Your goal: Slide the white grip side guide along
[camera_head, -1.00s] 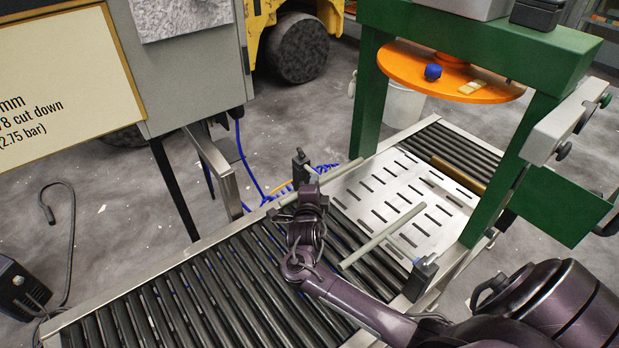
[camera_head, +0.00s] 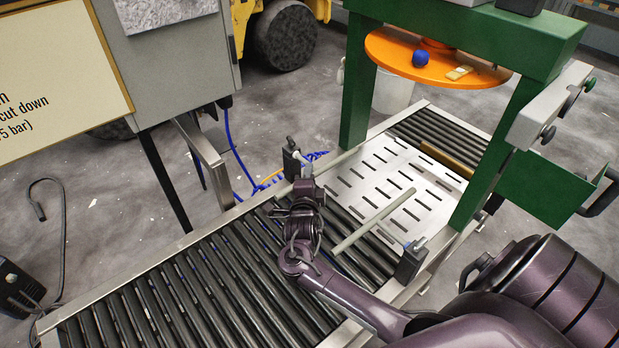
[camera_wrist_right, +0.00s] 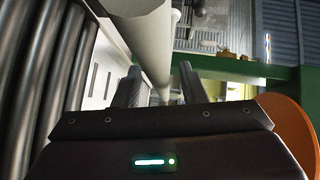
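The far side guide is a pale rod (camera_head: 344,158) above the far edge of the roller conveyor. A small white grip (camera_head: 302,158) shows at the black block (camera_head: 292,160) there. Contact is unclear. My left gripper is out of view.
The roller conveyor (camera_head: 190,290) runs to a slotted metal plate (camera_head: 385,180) under a green press frame (camera_head: 470,180). An orange disc (camera_head: 395,58) hangs above the plate. A grey cabinet (camera_head: 172,60) stands beyond the conveyor at left.

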